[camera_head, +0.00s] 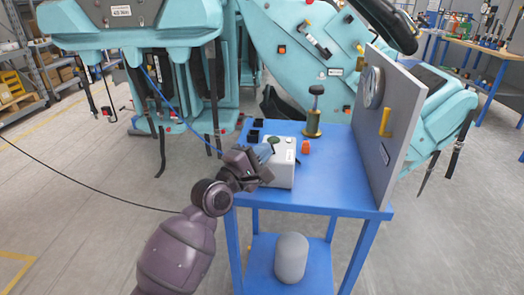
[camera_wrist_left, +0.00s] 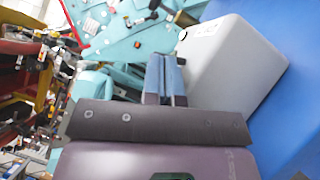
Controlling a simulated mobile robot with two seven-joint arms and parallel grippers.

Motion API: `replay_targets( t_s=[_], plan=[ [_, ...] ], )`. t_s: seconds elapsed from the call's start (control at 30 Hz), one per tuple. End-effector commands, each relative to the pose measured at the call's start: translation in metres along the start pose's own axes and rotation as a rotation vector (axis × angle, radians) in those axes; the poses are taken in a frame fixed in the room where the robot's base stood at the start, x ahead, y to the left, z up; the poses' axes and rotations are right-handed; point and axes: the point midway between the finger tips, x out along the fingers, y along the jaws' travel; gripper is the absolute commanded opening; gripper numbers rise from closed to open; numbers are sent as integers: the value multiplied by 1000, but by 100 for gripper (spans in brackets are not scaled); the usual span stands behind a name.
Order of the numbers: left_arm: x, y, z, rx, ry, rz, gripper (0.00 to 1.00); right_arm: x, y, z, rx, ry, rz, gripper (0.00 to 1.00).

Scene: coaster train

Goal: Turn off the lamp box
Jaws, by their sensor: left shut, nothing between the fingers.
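The lamp box is a light grey box (camera_head: 280,172) on the blue table. In the head view a dark green round part and small dark marks show on its top. In the left wrist view the box (camera_wrist_left: 235,75) fills the area right of the fingers, with small round details near its upper left corner. My left gripper (camera_head: 266,151) is shut and empty at the box's left upper edge, partly covering that side. Its blue fingers (camera_wrist_left: 164,62) are together beside the box; I cannot tell whether they touch it. My right gripper is not in view.
The blue table (camera_head: 335,182) also holds a brass-based plunger (camera_head: 313,118), an orange piece (camera_head: 305,147) and an upright grey panel (camera_head: 385,140) with a yellow handle (camera_head: 385,122). A grey rounded object (camera_head: 291,258) stands on the lower shelf. Teal coaster seats (camera_head: 140,45) stand behind.

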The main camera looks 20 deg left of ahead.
Motion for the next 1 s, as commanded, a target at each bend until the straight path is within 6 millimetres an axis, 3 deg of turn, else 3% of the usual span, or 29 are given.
replay_targets(
  t_s=[0.1, 0.77, 1.0],
  plan=[
    [1, 6, 3, 24, -3, -10, 0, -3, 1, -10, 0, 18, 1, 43],
    [3, 8, 6, 112, -3, -69, 0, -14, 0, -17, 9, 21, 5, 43],
    [6, 15, 11, 207, -3, -127, 0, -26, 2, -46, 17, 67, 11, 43]
  ],
)
